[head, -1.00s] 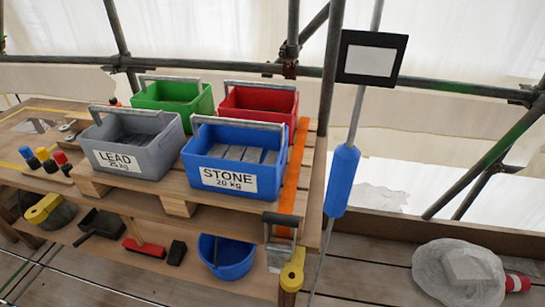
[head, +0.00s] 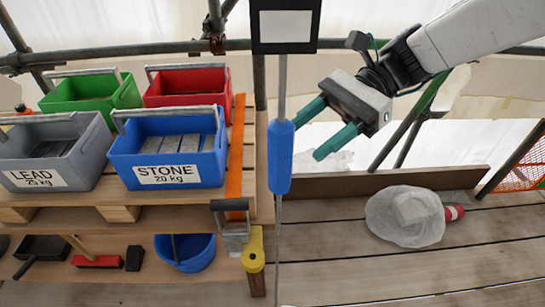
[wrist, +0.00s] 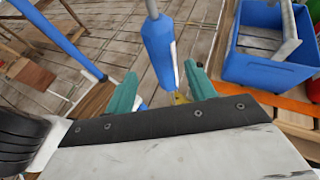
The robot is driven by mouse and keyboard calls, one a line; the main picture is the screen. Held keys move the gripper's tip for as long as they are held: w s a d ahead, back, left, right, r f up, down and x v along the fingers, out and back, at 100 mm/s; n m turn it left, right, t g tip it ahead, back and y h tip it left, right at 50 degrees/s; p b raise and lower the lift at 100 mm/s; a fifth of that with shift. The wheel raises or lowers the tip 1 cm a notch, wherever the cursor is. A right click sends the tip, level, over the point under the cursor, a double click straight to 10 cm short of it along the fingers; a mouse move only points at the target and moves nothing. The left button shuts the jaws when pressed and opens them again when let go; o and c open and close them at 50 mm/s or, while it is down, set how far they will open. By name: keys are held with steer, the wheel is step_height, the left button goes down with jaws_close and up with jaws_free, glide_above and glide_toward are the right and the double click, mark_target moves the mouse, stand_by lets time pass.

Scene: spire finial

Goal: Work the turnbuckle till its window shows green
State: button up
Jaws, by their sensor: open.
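The turnbuckle (head: 280,157) is a blue body on a thin, upright grey rod, just left of my gripper in the head view. My gripper (head: 307,138) is open and empty, its two teal fingers pointing left toward the blue body. In the wrist view the turnbuckle (wrist: 158,42) appears ahead, lined up between the spread fingertips (wrist: 160,74); I see no clear contact. A pale strip shows along its right edge there. No green shows on the body. A black-framed panel (head: 285,26) with a blank whitish face is above it, in front of the rod.
A wooden bench at left holds the blue STONE crate (head: 168,150), grey LEAD crate (head: 85,165), green crate (head: 95,90) and red crate (head: 190,88). A plastic-wrapped bundle (head: 405,215) lies on the planks at right. Scaffold tubes cross behind.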

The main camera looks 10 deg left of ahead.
mark_target(270, 162)
steer(key=x, duration=0.8)
steer(key=shift+w+a+r, duration=0.15)
steer(key=shift+w+a, duration=0.05)
steer(key=shift+a, duration=0.1)
steer(key=c, duration=1)
